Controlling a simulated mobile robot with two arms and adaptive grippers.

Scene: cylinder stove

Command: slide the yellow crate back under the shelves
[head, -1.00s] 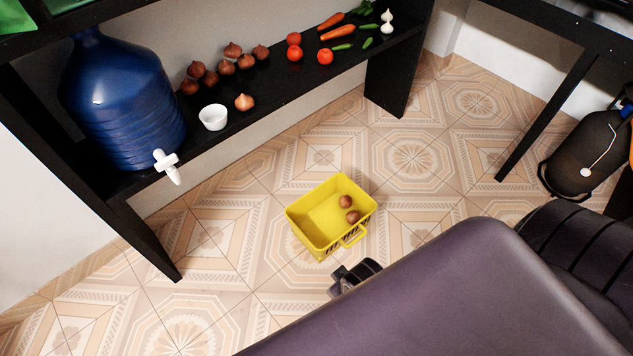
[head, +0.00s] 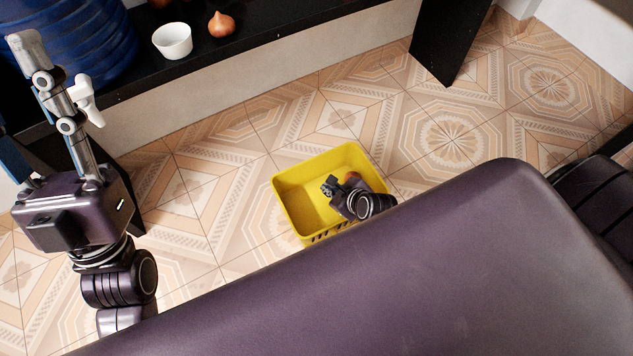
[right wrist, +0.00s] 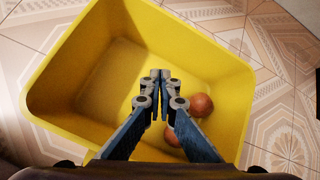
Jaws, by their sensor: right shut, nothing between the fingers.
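The yellow crate (head: 292,205) stands on the tiled floor, out in front of the black shelves (head: 300,22). My right gripper (head: 328,187) is over the crate's opening. In the right wrist view its fingertips (right wrist: 160,76) meet, with nothing between them, and the crate (right wrist: 205,48) surrounds them. Two round brown onions (right wrist: 202,105) lie in the crate, beside and partly behind the right finger. My left gripper (head: 28,48) is raised at the left, in front of the blue water jug. Its finger spacing is unclear. My arm hides the crate's near right side.
The blue water jug (head: 85,25) with a white tap, a white bowl (head: 172,41) and an onion (head: 221,25) stand on the low shelf. A black shelf upright (head: 447,45) stands right of the gap. The floor between crate and shelf is clear.

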